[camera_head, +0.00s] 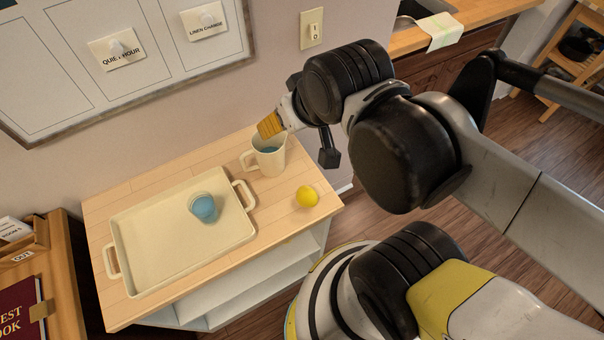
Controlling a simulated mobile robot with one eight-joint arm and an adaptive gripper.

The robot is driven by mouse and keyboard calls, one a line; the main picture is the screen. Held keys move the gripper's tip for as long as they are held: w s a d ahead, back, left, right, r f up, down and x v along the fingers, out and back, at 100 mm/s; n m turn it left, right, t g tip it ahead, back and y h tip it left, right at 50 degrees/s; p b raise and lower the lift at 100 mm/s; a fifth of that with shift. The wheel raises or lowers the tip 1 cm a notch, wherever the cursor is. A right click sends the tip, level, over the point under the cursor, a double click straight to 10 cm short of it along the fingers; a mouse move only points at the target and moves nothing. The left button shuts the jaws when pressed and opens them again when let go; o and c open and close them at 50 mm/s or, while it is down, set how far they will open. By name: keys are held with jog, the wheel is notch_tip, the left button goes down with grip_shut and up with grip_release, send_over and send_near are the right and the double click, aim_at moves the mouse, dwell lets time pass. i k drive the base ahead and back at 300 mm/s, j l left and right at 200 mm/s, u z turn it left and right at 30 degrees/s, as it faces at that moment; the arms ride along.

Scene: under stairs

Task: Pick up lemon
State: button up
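The lemon (307,196) is a round yellow fruit lying on the right end of the light wooden table top (285,225), near its front edge. It is fully visible, with nothing touching it except the table. My gripper (271,125) is at the end of the arm, up and to the left of the lemon in the picture, over or behind the pitcher near the wall. Its orange-yellow tip shows, but the finger gap does not, so I cannot tell whether it is open or shut. The lemon is apart from it.
A cream pitcher (277,162) with blue contents stands behind the lemon. The wall with a framed board (60,75) rises behind. The table around the lemon is clear.

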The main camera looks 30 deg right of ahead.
aim_at(307, 196)
jog(key=k+j+z, duration=0.2)
jog(key=k, duration=0.25)
jog(key=k+j+z, duration=0.2)
jog(key=k, duration=0.3)
jog(key=k+j+z, duration=0.2)
jog(key=k, duration=0.3)
